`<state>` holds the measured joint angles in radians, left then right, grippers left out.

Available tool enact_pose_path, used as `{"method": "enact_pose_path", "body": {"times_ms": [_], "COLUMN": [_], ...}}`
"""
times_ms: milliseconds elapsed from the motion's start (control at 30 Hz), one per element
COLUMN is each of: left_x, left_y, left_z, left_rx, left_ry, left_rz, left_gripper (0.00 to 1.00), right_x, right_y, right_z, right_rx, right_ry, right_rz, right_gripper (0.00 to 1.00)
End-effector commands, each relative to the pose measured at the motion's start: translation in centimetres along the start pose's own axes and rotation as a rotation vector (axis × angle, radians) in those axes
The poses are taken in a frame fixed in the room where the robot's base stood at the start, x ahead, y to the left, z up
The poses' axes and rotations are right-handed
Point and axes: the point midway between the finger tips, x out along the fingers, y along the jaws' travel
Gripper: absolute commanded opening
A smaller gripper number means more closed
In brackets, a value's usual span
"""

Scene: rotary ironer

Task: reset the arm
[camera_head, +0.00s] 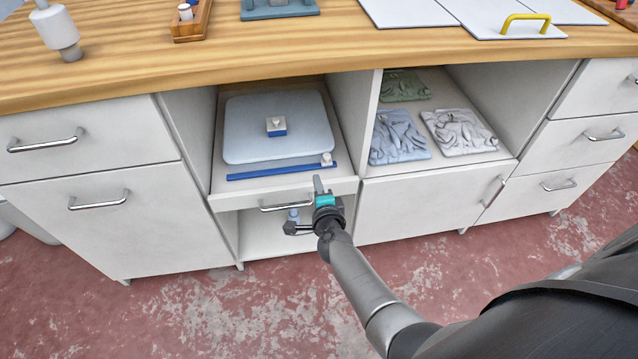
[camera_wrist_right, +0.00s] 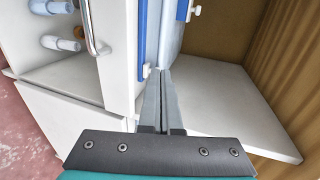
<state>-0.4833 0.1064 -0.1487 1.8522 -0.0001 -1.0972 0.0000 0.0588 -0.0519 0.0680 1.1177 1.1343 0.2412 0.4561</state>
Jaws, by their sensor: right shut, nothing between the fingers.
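My right gripper (camera_head: 318,184) is in front of the open middle bay of the cabinet, near the front edge of its pull-out shelf (camera_head: 240,188). In the right wrist view its two grey fingers (camera_wrist_right: 158,72) are shut together with nothing between them. A pale blue padded board (camera_head: 250,140) with a small blue and white block (camera_head: 276,126) lies in the bay. A blue bar (camera_head: 270,172) with a white knob (camera_head: 326,160) lies along its front, just beyond the fingertips. My left gripper is not in view.
Folded cloths (camera_head: 460,132) lie in the right bay. A metal handle (camera_head: 286,206) is on the shelf front, with bottles (camera_wrist_right: 60,42) below it. The wooden worktop (camera_head: 300,52) overhangs the bays. The red floor (camera_head: 220,310) in front is clear.

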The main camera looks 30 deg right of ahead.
Motion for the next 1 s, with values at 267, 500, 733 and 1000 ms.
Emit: {"method": "enact_pose_path", "body": {"times_ms": [267, 500, 733, 1000], "left_x": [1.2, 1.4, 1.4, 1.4], "left_y": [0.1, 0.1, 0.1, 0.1], "left_z": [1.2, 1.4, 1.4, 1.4], "left_rx": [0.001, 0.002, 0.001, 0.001], "left_ry": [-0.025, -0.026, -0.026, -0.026], "left_rz": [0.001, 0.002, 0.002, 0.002], "left_gripper": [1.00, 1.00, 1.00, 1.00], "right_x": [-1.8, -1.9, -3.3, -11.2], "right_y": [0.0, 0.0, 1.0, 8.1], "right_z": [0.0, 0.0, 2.2, 6.8], "right_rx": [0.001, 0.001, -0.178, -0.850], "right_ry": [0.000, 0.000, -0.136, -0.588], "right_rz": [0.000, 0.000, 0.021, 0.162], "right_gripper": [0.00, 0.00, 0.00, 0.00]}}
